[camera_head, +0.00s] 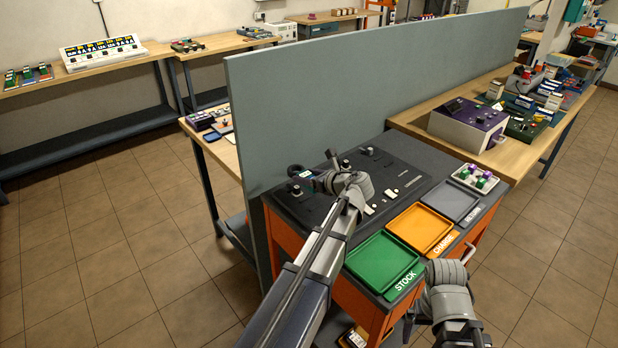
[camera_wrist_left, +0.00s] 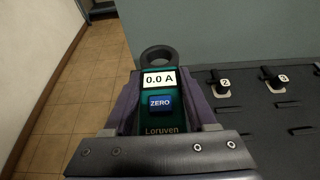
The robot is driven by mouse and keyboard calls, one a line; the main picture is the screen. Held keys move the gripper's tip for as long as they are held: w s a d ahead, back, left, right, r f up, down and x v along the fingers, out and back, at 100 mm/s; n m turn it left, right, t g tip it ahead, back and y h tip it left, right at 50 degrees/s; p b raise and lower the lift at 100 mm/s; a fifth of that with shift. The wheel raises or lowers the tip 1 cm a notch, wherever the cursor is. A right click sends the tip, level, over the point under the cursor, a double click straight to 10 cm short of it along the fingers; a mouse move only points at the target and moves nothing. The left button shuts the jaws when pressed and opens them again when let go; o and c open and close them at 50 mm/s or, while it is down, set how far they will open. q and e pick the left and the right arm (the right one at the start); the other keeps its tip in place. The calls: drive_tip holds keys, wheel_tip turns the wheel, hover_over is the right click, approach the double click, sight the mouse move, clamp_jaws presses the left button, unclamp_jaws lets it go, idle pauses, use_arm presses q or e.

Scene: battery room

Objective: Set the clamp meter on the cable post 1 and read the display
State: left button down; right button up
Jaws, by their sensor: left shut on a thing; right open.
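The clamp meter (camera_wrist_left: 158,108) is green and dark, with a display reading 0.0 A, a blue ZERO button and a dark ring jaw (camera_wrist_left: 158,57) at its far end. My left gripper (camera_head: 322,182) is shut on its body. In the head view the ring (camera_head: 296,170) shows above the panel's left end, near the leftmost post (camera_head: 294,189). I cannot tell whether the ring is around it; no label 1 is readable. Posts 2 (camera_wrist_left: 220,84) and 3 (camera_wrist_left: 276,79) stand to the right of the meter. My right gripper (camera_head: 411,320) is open, low at the cabinet's front.
The orange cabinet carries the dark panel, with green STOCK (camera_head: 357,262), orange CHARGE (camera_head: 398,231) and grey RETURN (camera_head: 433,205) trays along its front. A tall grey partition (camera_head: 300,100) stands close behind the panel. A block with green and purple items (camera_head: 462,178) sits at the cabinet's right.

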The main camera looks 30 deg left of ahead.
use_arm(q)
drive_tip(key=shift+w+f, duration=0.1)
drive_tip(key=shift+f, duration=0.1)
wheel_tip(320, 180, down, 6)
drive_tip(key=b, duration=0.6)
drive_tip(key=shift+r, duration=0.25)
drive_tip(key=shift+f+b, duration=0.55)
drive_tip(key=shift+f, duration=0.05)
idle(1.0)
drive_tip(key=shift+c, duration=2.4)
unclamp_jaws()
drive_tip(key=shift+d+r, duration=0.1)
drive_tip(key=shift+d, duration=0.05)
drive_tip(key=shift+p+v, duration=2.2)
drive_tip(key=shift+v, duration=3.25)
